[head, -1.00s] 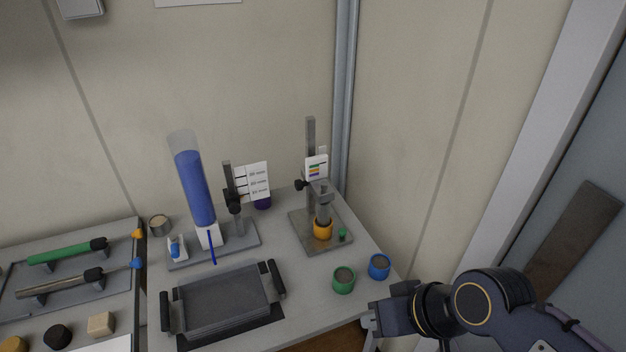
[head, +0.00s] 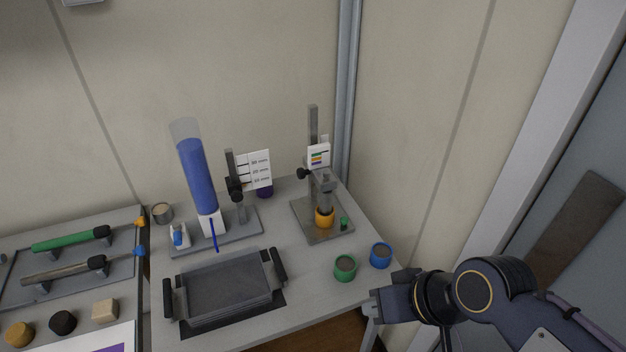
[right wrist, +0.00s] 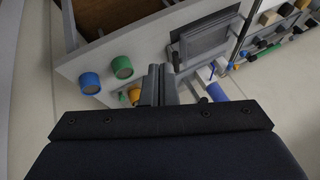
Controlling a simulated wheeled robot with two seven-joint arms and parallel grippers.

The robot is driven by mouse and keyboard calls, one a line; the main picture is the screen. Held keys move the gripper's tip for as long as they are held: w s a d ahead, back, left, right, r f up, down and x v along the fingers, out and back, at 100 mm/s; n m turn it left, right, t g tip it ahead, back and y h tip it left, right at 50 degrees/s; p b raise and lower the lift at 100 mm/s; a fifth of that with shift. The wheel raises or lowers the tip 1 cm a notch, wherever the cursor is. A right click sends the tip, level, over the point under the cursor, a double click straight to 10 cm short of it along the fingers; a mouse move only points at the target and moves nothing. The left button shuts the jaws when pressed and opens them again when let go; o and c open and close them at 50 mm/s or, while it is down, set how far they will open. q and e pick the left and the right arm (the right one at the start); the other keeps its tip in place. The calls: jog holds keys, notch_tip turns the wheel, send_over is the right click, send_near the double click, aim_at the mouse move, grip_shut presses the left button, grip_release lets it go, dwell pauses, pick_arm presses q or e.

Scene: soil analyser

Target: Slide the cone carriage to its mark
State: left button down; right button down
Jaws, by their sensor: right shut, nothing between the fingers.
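The cone carriage (head: 320,180) is a grey block on an upright post on a square grey base (head: 308,224) at the back right of the table. A black knob (head: 302,174) sticks out at its left, and a card with coloured bands (head: 318,155) sits by it. An orange cup (head: 325,217) stands on the base beneath it. My right gripper (head: 376,307) is at the table's front right edge, shut and empty, apart from the stand. In the right wrist view the shut fingers (right wrist: 158,70) point toward the table. My left gripper is not in view.
A green cup (head: 344,268) and a blue cup (head: 381,256) stand between my right gripper and the stand. A grey tray (head: 226,288) with handles, a tall blue cylinder (head: 196,175) and a second post with a scale card (head: 255,172) are to the left. Walls close the back and right.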

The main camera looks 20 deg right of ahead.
aim_at(314, 163)
jog(key=c, duration=2.1)
grip_release()
jog(key=shift+c, duration=0.2)
